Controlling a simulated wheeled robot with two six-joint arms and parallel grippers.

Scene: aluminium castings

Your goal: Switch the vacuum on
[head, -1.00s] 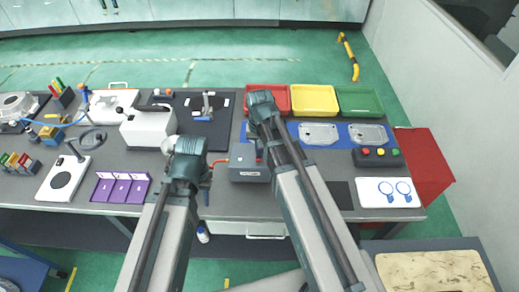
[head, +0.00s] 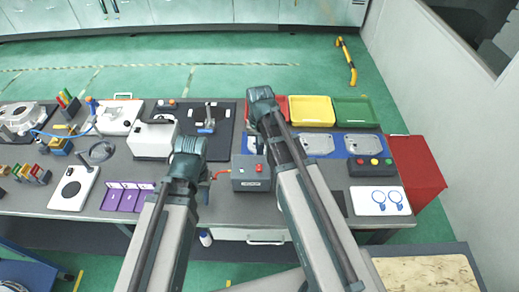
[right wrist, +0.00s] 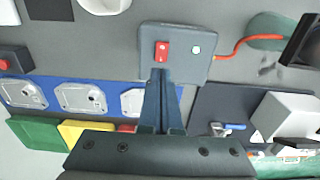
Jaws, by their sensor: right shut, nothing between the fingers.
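The grey control box (head: 251,183) stands on the bench between my arms in the head view, with a red switch (head: 259,168) on top. In the right wrist view the box (right wrist: 180,69) shows the red rocker switch (right wrist: 162,49) and a small round lamp (right wrist: 196,50) with a green rim and pale centre. My right gripper (right wrist: 160,73) is shut and empty, its fingertips just beside the switch's lower edge. I cannot tell whether they touch it. In the head view my right arm hides that gripper. My left gripper's fingers cannot be made out behind my left arm.
A red hose (right wrist: 236,47) runs from the box's side. Cast plates lie on a blue mat (right wrist: 47,84), near yellow (head: 311,112) and green (head: 355,113) trays. A white device (head: 153,138) and purple tray (head: 127,197) stand to the left. A button box (head: 372,168) stands to the right.

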